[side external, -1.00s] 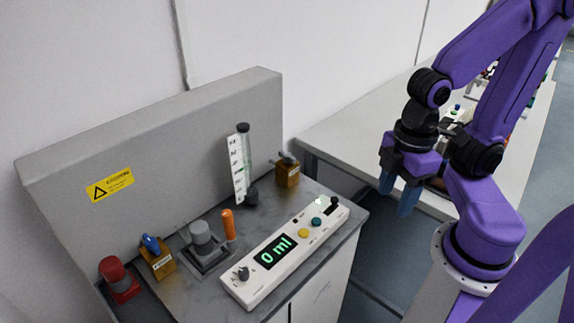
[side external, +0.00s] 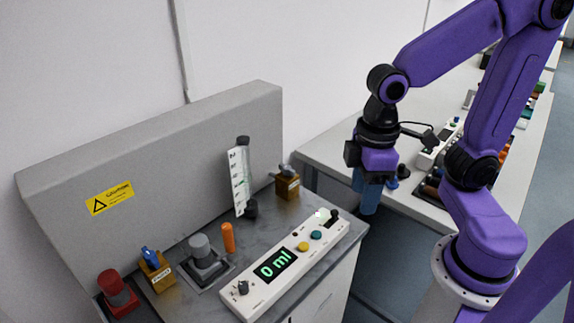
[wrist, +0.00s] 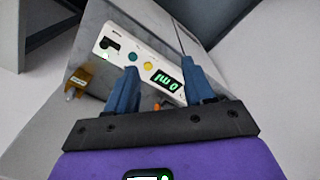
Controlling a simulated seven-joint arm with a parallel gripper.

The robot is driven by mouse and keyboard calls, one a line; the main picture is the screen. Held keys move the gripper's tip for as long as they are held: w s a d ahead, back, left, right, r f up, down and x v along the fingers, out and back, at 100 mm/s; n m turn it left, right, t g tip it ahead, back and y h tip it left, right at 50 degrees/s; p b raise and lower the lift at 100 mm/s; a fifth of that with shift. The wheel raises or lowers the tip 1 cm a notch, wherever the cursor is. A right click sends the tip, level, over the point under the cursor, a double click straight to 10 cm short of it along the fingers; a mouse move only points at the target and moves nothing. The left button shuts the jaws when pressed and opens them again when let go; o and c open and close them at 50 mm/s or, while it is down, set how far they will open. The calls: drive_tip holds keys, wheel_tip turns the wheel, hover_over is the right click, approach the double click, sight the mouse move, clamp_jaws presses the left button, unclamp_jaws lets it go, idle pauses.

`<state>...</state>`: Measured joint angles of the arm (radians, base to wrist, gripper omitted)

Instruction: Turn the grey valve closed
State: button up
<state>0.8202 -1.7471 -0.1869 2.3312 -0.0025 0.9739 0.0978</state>
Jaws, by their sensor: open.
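The grey valve (side external: 287,184) is a small brass-coloured block with a grey handle on top, at the back right of the near bench by the grey back panel. It also shows at the left in the wrist view (wrist: 76,80). I cannot tell the handle's exact angle. My gripper (side external: 364,202) has blue fingers and hangs in the air to the right of the valve, past the bench's right edge. In the wrist view its fingers (wrist: 158,70) are apart with nothing between them, and the valve lies to their left.
A white console (side external: 280,262) reading "0 ml" lies along the bench front. A graduated tube (side external: 239,180) stands left of the grey valve. A blue-handled valve (side external: 157,272), a red device (side external: 117,295), a grey knob (side external: 202,252) and an orange cylinder (side external: 228,238) stand further left.

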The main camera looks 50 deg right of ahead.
drive_tip(key=w+r+m, duration=0.3)
drive_tip(key=w+m, duration=0.4)
drive_tip(key=w, duration=0.8)
drive_tip(key=m, duration=0.8)
hover_over(287, 167)
drive_tip(key=shift+h, duration=0.3)
wheel_tip(287, 167, down, 17)
clamp_jaws()
